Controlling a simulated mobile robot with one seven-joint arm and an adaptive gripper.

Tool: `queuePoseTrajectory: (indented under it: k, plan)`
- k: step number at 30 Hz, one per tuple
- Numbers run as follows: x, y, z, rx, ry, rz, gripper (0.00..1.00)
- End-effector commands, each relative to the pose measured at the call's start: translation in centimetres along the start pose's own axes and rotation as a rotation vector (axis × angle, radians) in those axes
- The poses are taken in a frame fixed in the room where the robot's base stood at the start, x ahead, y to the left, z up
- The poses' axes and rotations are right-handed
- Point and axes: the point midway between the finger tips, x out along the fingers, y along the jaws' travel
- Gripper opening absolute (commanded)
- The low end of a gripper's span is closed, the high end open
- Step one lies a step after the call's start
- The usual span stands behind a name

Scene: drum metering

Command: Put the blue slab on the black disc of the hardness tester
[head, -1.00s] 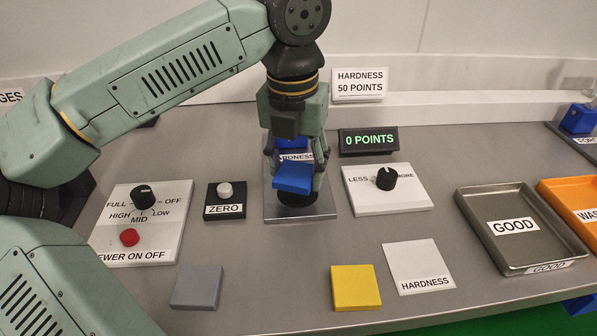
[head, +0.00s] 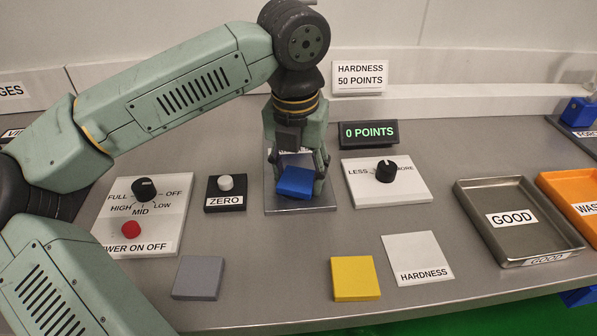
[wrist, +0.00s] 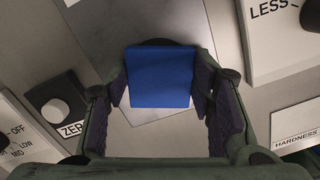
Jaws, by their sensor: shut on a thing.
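The blue slab (head: 295,183) is between the fingers of my gripper (head: 299,173), which is shut on it. In the wrist view the slab (wrist: 160,78) lies between the two dark finger pads, its broad face toward the camera. The hardness tester's grey base plate (head: 320,204) lies under the gripper. The black disc is hidden behind the slab in the head view. In the wrist view a thin dark curved edge of the disc (wrist: 158,42) shows just beyond the slab. I cannot tell whether the slab touches the disc.
A knob panel (head: 400,194) stands right of the tester and the ZERO button box (head: 226,196) left. A grey slab (head: 198,278), a yellow slab (head: 355,279) and a HARDNESS card (head: 416,258) lie in front. The GOOD tray (head: 490,238) is at right.

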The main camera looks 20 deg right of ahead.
Motion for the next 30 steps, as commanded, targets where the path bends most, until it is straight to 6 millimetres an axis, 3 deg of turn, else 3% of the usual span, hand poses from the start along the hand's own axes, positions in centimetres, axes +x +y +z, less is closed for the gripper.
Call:
queuePoseTrajectory:
  k: [1, 5, 6, 13, 23, 30]
  plan:
    - [1.0, 0.0, -0.3, 0.002, 0.013, 0.003, 0.17]
    - [1.0, 0.0, -0.4, 0.004, 0.016, 0.003, 0.18]
    - [1.1, 0.0, -0.4, 0.004, 0.016, 0.003, 0.53]
    - [1.1, 0.0, -0.5, 0.006, 0.018, 0.004, 0.68]
    - [0.6, 0.0, -0.3, 0.004, 0.015, 0.003, 0.69]
    - [-2.1, 0.0, -0.1, 0.001, 0.009, 0.005, 0.69]
